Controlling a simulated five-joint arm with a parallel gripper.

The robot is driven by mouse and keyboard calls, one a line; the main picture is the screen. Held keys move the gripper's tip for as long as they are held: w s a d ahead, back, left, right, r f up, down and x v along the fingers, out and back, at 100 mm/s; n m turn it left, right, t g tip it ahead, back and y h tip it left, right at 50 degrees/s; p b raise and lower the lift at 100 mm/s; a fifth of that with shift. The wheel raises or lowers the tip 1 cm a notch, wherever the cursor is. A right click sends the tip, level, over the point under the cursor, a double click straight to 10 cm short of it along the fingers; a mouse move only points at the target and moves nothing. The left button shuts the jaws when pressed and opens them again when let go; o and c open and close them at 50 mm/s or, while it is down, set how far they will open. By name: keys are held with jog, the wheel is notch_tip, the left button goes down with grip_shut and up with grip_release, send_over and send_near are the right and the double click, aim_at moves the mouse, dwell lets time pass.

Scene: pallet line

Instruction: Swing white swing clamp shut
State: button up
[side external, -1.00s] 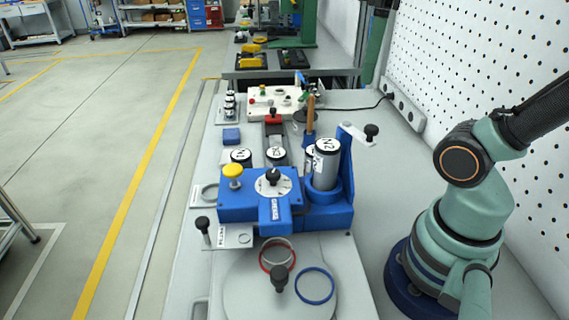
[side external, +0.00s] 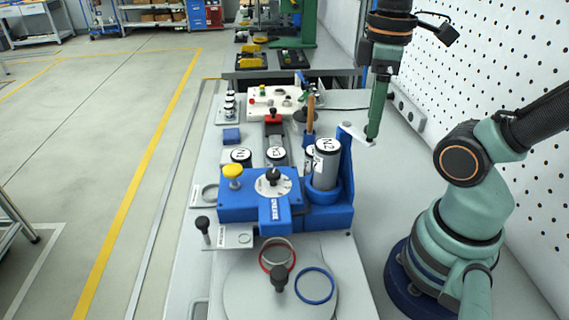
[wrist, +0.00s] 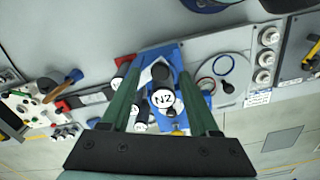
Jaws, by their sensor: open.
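The white swing clamp (side external: 354,133) is a flat white arm on top of the blue upright at the right of the blue fixture (side external: 235,207). It points to the right, away from the grey cylinder marked N2 (side external: 326,168). My gripper (side external: 372,138) points down at the clamp's outer end and hides its black knob in the side view. In the wrist view the black knob (wrist: 160,73) shows between my two green fingers, which are apart. I cannot tell whether they touch it. The N2 cap (wrist: 163,99) shows just below the knob.
A yellow knob (side external: 232,171) and a round plate with a black knob (side external: 273,176) sit on the fixture. A turntable (side external: 240,290) with red and blue rings is in front. A wooden-handled tool (side external: 310,115) stands behind. A pegboard wall (side external: 480,60) is at the right.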

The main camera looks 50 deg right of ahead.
jog(key=shift+f, duration=0.6)
grip_shut()
jog(key=shift+r, duration=0.1)
dwell(1.0)
